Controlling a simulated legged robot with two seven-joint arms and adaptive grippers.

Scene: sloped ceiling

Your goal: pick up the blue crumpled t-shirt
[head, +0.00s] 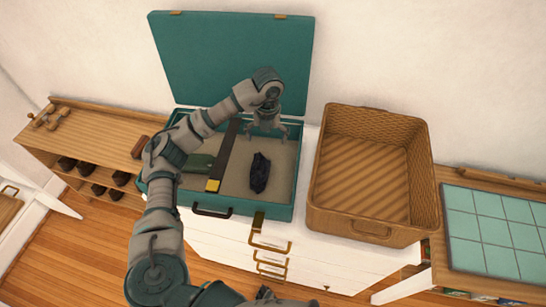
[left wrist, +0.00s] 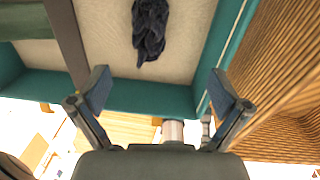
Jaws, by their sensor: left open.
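The crumpled t-shirt (head: 260,173) is a small dark navy bundle lying on the beige floor of the open teal suitcase (head: 235,207), right of the dark divider strap. It also shows at the top of the left wrist view (left wrist: 150,28), apart from the fingers. My left gripper (head: 267,134) is open and empty, above the back part of the suitcase, with the t-shirt nearer the front. In the left wrist view the two fingers (left wrist: 160,95) are spread wide with nothing between them. My right gripper is not in view.
A dark strap (head: 224,155) with a yellow end and a green folded item (head: 197,163) lie in the suitcase's left part. A wicker basket (head: 372,225), empty, stands close on the right. The suitcase lid (head: 235,55) stands open behind. White drawers are below.

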